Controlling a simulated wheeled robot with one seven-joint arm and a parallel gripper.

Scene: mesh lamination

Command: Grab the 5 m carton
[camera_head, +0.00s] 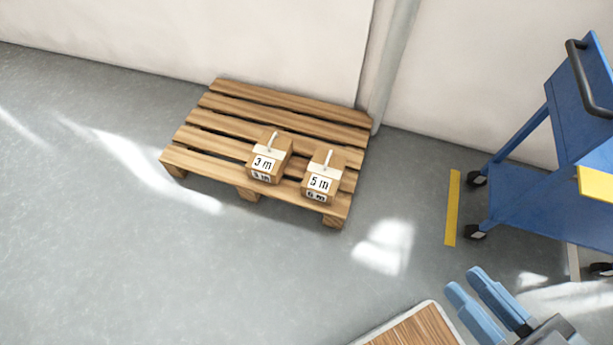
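The 5 m carton (320,182) is a small brown box with a white "5 m" label and a pale strip on top. It stands at the right front of a wooden pallet (285,104). A second label below it seems to read "6 m"; I cannot tell whether that belongs to another carton underneath. A similar "3 m" carton (264,162) stands just left of it, with a small unclear label below. My gripper (462,281), with two blue fingers, is at the lower right, well away from the cartons. Its fingers are apart with nothing seen between them.
A blue cart (530,195) on casters, with a black handle, stands at the right. A yellow floor strip (452,208) lies beside it. A wood-topped surface (415,330) shows at the bottom. A pale wall and pipe (391,60) are behind the pallet. The grey floor in front is clear.

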